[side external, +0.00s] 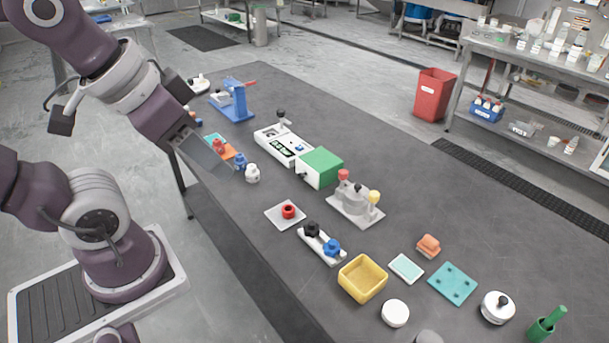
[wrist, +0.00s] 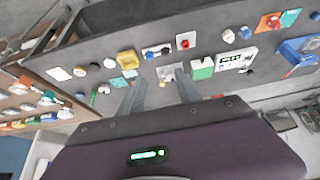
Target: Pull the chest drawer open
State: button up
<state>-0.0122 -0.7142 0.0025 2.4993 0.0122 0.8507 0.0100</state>
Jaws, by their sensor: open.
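A small chest, a box with a green top and a white front (side external: 320,167), stands on the dark table in the side external view. A small dark knob shows on its front left, and the drawer looks shut. The chest also shows in the wrist view (wrist: 202,68), right of the fingers. My gripper (side external: 213,162) hangs over the table's left edge, to the left of the chest and clear of it. In the wrist view my gripper (wrist: 161,82) has its two grey fingers apart with nothing between them.
A white panel device (side external: 283,146) stands just behind the chest. A grey fixture with red and yellow knobs (side external: 355,203) stands close in front. Small red, blue and white pieces (side external: 240,162) lie near my gripper. A yellow bin (side external: 362,278) is farther forward.

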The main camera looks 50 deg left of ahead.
jog(key=w+a+f+y, duration=0.15)
jog(key=w+a, duration=0.35)
jog(key=w, duration=0.5)
jog(key=m+t, duration=0.3)
jog(key=t, duration=0.1)
send_over(299, 176)
jog(key=s+d, duration=0.3)
jog(key=s, duration=0.2)
notch_tip(299, 176, down, 16)
jog(key=shift+t+h, duration=0.25)
jog(key=shift+t, duration=0.65)
jog(key=f, duration=0.2)
jog(key=a+f, duration=0.1)
jog(key=f, duration=0.3)
jog(key=shift+s+a+f, duration=0.2)
jog(key=shift+s+a, duration=0.05)
jog(key=shift+a, duration=0.05)
jog(key=s+f, duration=0.1)
jog(key=s+f+t, duration=0.1)
jog(key=shift+s+a+f+n+t, duration=0.1)
jog(key=shift+a+f+n+t, duration=0.1)
jog(key=shift+f+n+t, duration=0.15)
jog(key=shift+s+f, duration=0.2)
jog(key=shift+s, duration=0.05)
jog(key=x, duration=0.7)
jog(key=shift+a+r, duration=0.1)
jog(key=shift+c, duration=0.4)
